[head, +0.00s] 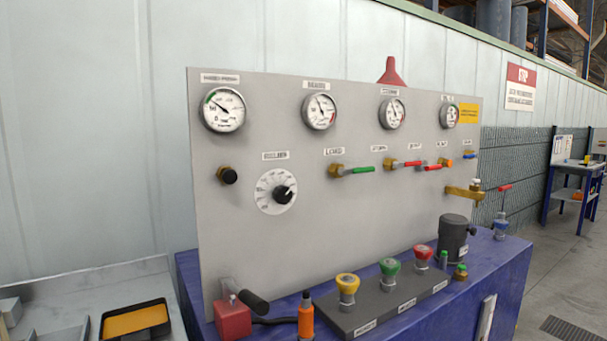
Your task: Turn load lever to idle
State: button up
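The load lever (363,169) has a green handle on a brass valve body, under a label that seems to read LOAD (334,152). It is on the upright grey panel (300,235), near its middle. The handle lies about level and points right. No idle mark is readable beside it. My gripper is not in view.
Red-handled valves (405,164) sit close to the right of the lever. A dial knob (283,191) is at its left, with several gauges (320,110) above. Yellow, green and red knobs stand on a dark block (370,318) on the blue bench (495,262) below. Space before the lever looks clear.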

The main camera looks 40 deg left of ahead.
aim_at(343, 172)
jog(key=u, duration=2.55)
jog(key=i, duration=0.45)
jog(key=z, duration=2.25)
